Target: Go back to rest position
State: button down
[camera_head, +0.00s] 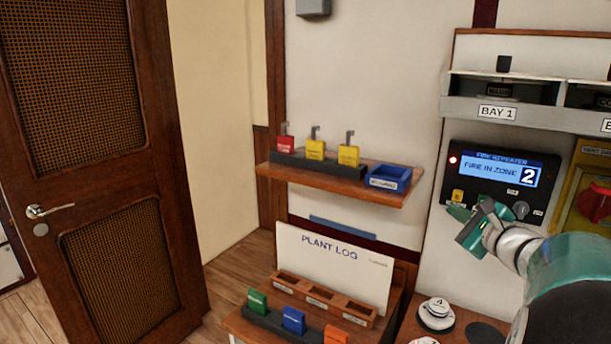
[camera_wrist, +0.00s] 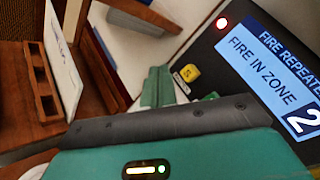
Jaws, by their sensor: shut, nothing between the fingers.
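My gripper (camera_head: 463,222) is in front of the lower left part of the fire repeater panel (camera_head: 487,168) in the head view. Its fingers are shut with nothing held. A yellow button (camera_head: 457,196) is just above the fingertips; I cannot tell whether they touch the panel. In the wrist view, the gripper's green fingers (camera_wrist: 158,88) show beside the yellow button (camera_wrist: 189,72). The panel screen (camera_wrist: 265,70) reads "FIRE IN ZONE 2", and a red light (camera_wrist: 222,23) is lit on it.
A wooden shelf (camera_head: 405,196) with red and yellow tags and a blue tray (camera_head: 388,178) is left of the panel. Below are the Plant Log board (camera_head: 335,260) and a bench with coloured tags. A grey breaker row (camera_head: 530,117) is above. A door (camera_head: 165,180) stands far left.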

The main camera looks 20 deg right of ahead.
jog(key=a+f+n+g+y, duration=0.25)
jog(key=a+n, duration=0.35)
jog(key=a, duration=0.8)
jog(key=a+f+n+g+y, duration=0.2)
jog(key=a+n+g+y, duration=0.35)
jog(key=a, duration=0.75)
jog(key=s+a+f+n+g+h, duration=0.1)
jog(key=s+a+f+n+h, duration=0.2)
jog(key=s+a+n, duration=0.2)
jog(key=s+a+f+n+g+h, duration=0.2)
jog(key=s+a+n, duration=0.4)
jog(key=s+n, duration=0.4)
jog(key=shift+s+f+n+g+h, duration=0.3)
jog(key=shift+s+f+n+h, duration=0.25)
jog(key=shift+f, duration=0.5)
